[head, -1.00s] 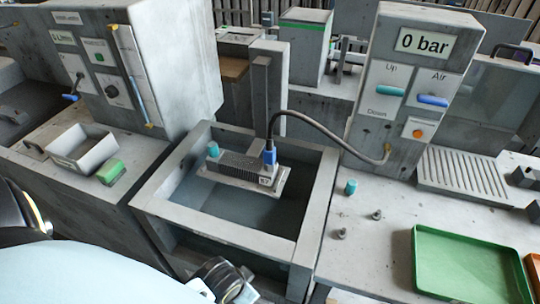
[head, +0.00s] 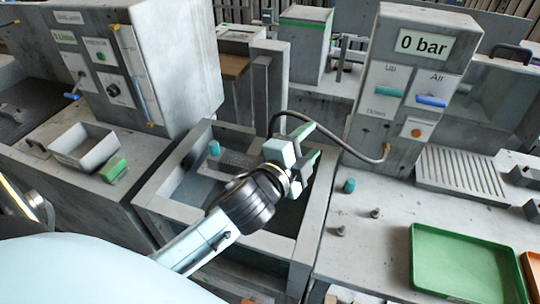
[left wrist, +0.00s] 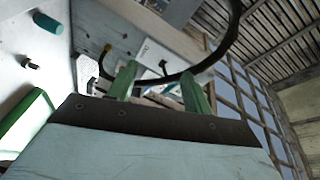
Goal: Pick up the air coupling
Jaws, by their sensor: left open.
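The air coupling, a blue fitting at the end of the dark hose, is hidden behind my left gripper in the head view. The hose (head: 335,143) arcs from the pressure panel towards the gripper and also shows in the left wrist view (left wrist: 226,50). My left gripper (head: 312,156) is open over the tank, near the hose end. In the left wrist view its green fingers (left wrist: 160,88) are apart, with the hose crossing near their tips. My right gripper is out of view.
The grey tank frame (head: 318,215) surrounds the work area, with a post (head: 262,95) behind it. A panel (head: 422,43) reads 0 bar. A teal cap (head: 349,186), small metal fittings (head: 375,213) and a green tray (head: 462,262) are on the right bench.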

